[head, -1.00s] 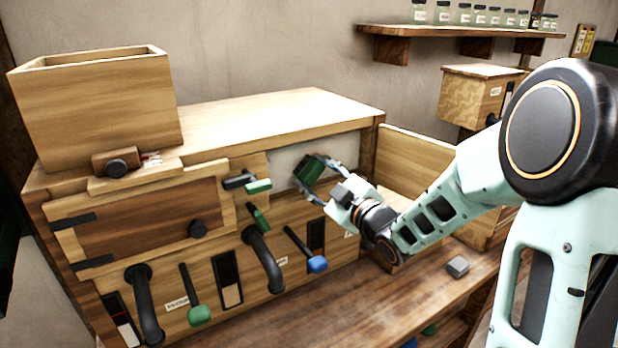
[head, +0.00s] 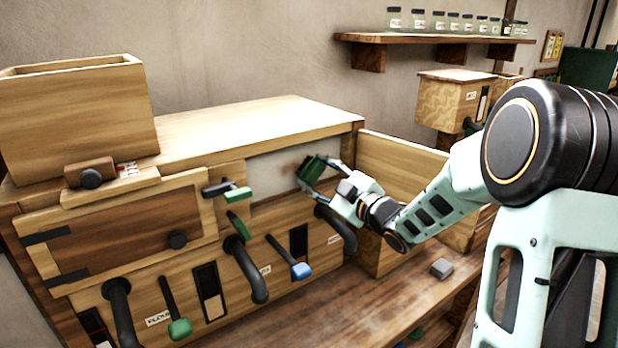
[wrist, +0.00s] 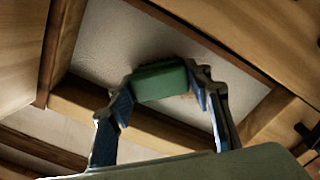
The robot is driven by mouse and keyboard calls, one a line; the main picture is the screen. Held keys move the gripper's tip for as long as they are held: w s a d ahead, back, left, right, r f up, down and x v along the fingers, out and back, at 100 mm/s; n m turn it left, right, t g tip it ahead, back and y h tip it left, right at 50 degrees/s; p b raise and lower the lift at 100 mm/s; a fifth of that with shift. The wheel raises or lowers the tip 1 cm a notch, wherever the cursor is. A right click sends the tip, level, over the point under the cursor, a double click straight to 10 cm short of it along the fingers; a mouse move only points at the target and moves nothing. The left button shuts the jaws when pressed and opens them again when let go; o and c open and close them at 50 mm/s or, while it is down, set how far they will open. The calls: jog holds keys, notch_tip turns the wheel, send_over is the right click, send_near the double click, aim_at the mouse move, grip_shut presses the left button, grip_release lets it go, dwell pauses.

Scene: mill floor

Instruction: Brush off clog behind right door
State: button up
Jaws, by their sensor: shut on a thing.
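My gripper (head: 322,180) is shut on a green block-shaped thing (head: 311,168), likely the brush. It also shows in the wrist view (wrist: 160,82) between the two fingers. The gripper is at the right opening of the wooden cabinet, in front of a pale sheet (head: 290,167) inside the frame. The right door (head: 400,175) stands swung open to the right of the arm. I cannot tell whether the block touches the sheet.
The left door (head: 130,238) is shut. Levers with green and blue (head: 301,270) knobs and black curved pipes (head: 250,270) stick out from the front below. A wooden hopper (head: 80,110) stands on top at left.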

jog(key=w+d, duration=0.2)
jog(key=d, duration=0.2)
jog(key=shift+s+a+f+b, duration=0.1)
jog(key=shift+s+a+b, duration=1.25)
jog(key=shift+a, duration=0.65)
jog(key=shift+s+a+r+b, duration=0.1)
jog(key=shift+s+a+b, duration=0.95)
jog(key=shift+a+b, duration=0.8)
jog(key=shift+s+a+f+b, duration=0.1)
jog(key=shift+s+a+b, duration=1.15)
jog(key=shift+a, duration=1)
jog(key=shift+r+p, duration=0.4)
jog(key=shift+r, duration=0.4)
jog(key=shift+w+d+f+p, duration=0.1)
jog(key=shift+w+d, duration=0.2)
jog(key=shift+d, duration=0.2)
jog(key=shift+w+d+p, duration=0.1)
jog(key=shift+w+d, duration=0.2)
jog(key=shift+d, duration=0.25)
jog(key=shift+w+d+f+p, duration=0.1)
jog(key=shift+w+d, duration=0.2)
jog(key=shift+d, duration=0.2)
jog(key=w+d+p, duration=0.1)
jog(key=w+d, duration=0.5)
jog(key=d, duration=0.2)
jog(key=shift+d+p, duration=0.25)
jog(key=shift+p, duration=0.15)
jog(key=shift+s+a, duration=0.1)
